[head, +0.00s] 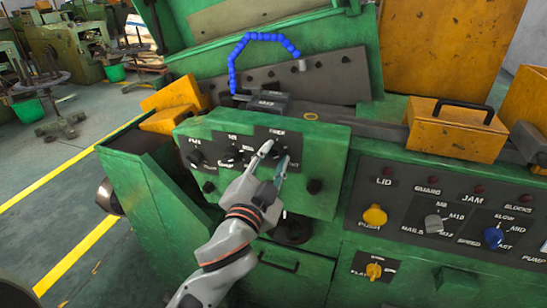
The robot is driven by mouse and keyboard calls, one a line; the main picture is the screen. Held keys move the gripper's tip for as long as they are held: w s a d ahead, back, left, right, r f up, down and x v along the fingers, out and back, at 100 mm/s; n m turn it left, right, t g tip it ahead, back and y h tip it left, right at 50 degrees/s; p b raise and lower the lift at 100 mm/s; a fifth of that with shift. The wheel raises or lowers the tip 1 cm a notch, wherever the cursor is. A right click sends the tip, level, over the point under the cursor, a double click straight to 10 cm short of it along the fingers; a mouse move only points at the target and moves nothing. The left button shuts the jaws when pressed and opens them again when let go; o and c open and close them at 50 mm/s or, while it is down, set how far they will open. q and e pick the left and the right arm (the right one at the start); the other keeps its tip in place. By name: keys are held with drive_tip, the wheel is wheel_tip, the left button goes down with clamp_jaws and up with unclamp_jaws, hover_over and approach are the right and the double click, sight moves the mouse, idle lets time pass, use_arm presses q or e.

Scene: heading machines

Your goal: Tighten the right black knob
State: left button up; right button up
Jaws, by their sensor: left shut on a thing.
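A green control box (330,150) on the machine carries several black knobs. In its upper row are a left knob (195,158), a middle knob (247,153) and a right black knob (281,151) on a dark label plate. My left gripper (278,151) reaches up from below, with its two fingers on either side of the right knob and shut on it. The fingers partly hide the knob, and its pointer angle cannot be made out. My right gripper is not in view.
Below are two more black knobs, one at the lower left (209,187) and one at the lower right (315,186). A blue segmented hose (240,50) arches behind the box.

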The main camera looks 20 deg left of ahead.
use_arm(q)
drive_tip(key=m, duration=0.7)
drive_tip(key=shift+f+h, duration=0.15)
drive_tip(key=shift+h, duration=0.15)
drive_tip(key=m, duration=0.5)
drive_tip(key=shift+m+h, duration=0.3)
drive_tip(key=shift+m, duration=0.1)
drive_tip(key=shift+f, duration=0.1)
drive_tip(key=o, duration=1.1)
drive_tip(key=shift+s+a+f, duration=0.1)
drive_tip(key=shift+s+a, duration=0.05)
drive_tip(key=shift+s, duration=1.75)
drive_tip(key=shift+s+a+f, duration=0.1)
drive_tip(key=shift+s+a, duration=0.05)
drive_tip(key=shift+s, duration=1.7)
